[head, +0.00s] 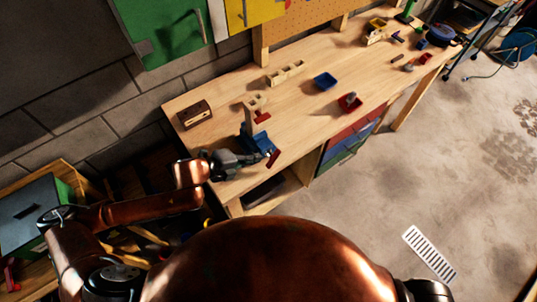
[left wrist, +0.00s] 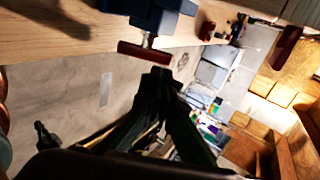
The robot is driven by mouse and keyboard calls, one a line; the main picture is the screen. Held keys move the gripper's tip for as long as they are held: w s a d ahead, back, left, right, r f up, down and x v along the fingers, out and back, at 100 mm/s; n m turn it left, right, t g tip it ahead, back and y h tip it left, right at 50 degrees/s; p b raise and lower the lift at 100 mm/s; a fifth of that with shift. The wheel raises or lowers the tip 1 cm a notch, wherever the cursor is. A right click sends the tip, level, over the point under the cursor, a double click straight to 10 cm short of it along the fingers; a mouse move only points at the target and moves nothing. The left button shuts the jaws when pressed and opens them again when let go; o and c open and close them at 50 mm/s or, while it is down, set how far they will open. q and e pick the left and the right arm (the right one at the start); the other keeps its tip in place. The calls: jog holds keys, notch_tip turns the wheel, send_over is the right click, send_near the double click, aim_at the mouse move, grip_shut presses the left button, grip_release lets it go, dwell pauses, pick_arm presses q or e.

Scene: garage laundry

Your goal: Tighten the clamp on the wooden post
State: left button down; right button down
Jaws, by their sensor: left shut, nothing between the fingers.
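A blue vise (head: 254,141) with a red handle (head: 272,158) is at the front edge of the wooden workbench. A light wooden post (head: 249,114) rises behind it, with a red piece (head: 262,117) beside its top that looks like the clamp handle. My left gripper (head: 259,159) is shut and empty, in front of the vise near the red handle. In the left wrist view the shut fingertips (left wrist: 160,76) are just below the red bar (left wrist: 143,52) under the blue vise body (left wrist: 162,14); contact cannot be told. My right gripper is not in view.
The workbench (head: 225,118) also holds a brown box (head: 194,114), a wooden block with holes (head: 285,73), a blue bin (head: 325,81) and a red bin (head: 350,103). Drawers (head: 345,142) are under it. Floor (head: 430,170) to the right is mostly clear.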

aim_at(275, 154)
pick_arm(q)
jog(key=x, duration=0.7)
jog(key=shift+w+d+f, duration=0.15)
jog(key=shift+d, duration=0.05)
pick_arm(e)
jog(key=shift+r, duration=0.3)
